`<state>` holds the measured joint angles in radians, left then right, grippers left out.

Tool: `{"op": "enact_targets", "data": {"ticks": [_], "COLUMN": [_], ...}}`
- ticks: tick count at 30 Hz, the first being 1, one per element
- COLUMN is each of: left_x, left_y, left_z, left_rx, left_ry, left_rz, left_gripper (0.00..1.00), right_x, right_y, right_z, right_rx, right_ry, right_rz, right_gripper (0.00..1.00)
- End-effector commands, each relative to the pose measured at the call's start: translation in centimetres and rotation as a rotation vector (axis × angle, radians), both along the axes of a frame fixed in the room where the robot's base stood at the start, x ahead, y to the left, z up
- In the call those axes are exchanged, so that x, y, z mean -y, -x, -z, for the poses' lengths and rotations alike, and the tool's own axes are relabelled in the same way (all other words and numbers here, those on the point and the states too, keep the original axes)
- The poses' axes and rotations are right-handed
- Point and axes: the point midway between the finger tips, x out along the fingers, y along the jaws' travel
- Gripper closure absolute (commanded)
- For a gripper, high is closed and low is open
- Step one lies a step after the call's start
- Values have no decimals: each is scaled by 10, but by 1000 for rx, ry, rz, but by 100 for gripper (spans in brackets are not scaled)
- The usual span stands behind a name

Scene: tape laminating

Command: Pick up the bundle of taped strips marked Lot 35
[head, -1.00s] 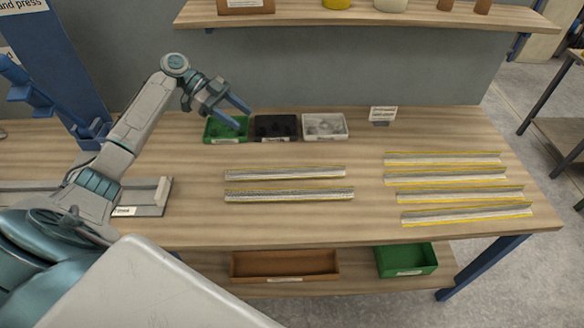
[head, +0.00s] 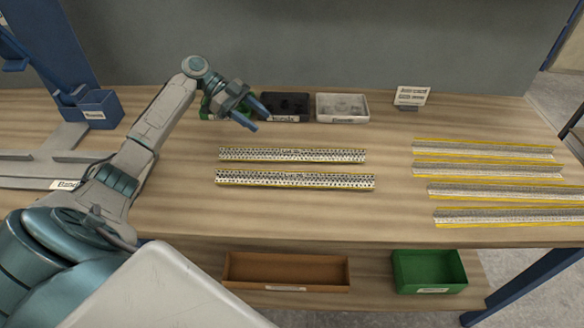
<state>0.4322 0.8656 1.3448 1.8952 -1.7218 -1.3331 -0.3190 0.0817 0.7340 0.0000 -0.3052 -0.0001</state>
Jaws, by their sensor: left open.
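Two long speckled bundles of strips with yellow edges lie side by side in the middle of the table, the far bundle (head: 240,154) and the near bundle (head: 240,177). Each has small print near its middle, too small to read surely, so I cannot tell which is Lot 35. My left gripper (head: 261,121) is open and empty above the back of the table, behind the far bundle and in front of the bins. My right gripper is not in view.
Several yellow-edged strips (head: 485,170) lie at the right. At the back are a partly hidden green bin (head: 208,108), a black bin (head: 286,105), a white bin (head: 342,107) and a small sign (head: 411,96). A brown tray (head: 285,271) and a green bin (head: 429,270) sit below the table.

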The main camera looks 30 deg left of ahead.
Motion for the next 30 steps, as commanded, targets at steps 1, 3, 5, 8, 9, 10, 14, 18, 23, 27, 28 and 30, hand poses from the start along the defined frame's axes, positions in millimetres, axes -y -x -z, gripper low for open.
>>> {"op": "enact_targets", "data": {"ticks": [1, 3, 5, 8, 9, 10, 14, 18, 23, 27, 28, 30], "left_x": [0, 4, 10, 25, 31, 35, 46, 54, 73, 88, 90, 92], "left_y": [0, -1, -2, -4, -5, -6, -8, -10, -16, -18, -18, -19], "left_z": [7, 10, 12, 18, 21, 23, 31, 35, 45, 56, 58, 60], "left_rx": [1, 0, 0, 0, 0, 0, 0, -1, -1, -1, -1, -1], "left_ry": [0, 0, 1, 2, 3, 3, 2, 2, 3, 2, 2, 0], "left_rz": [0, 0, 1, 2, 2, 2, 1, 0, 0, 0, 0, 0], "left_gripper": [50, 50, 50, 50, 50, 50, 50, 50, 50, 50, 50, 50], "right_x": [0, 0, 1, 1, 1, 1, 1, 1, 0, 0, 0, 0], "right_y": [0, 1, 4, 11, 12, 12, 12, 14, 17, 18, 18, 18], "right_z": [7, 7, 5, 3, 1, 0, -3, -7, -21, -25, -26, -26], "right_rx": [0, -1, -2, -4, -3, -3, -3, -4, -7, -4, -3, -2], "right_ry": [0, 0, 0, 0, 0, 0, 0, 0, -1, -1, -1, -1], "right_rz": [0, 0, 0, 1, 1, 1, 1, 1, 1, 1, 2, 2], "right_gripper": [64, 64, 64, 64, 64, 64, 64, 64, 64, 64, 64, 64]}}
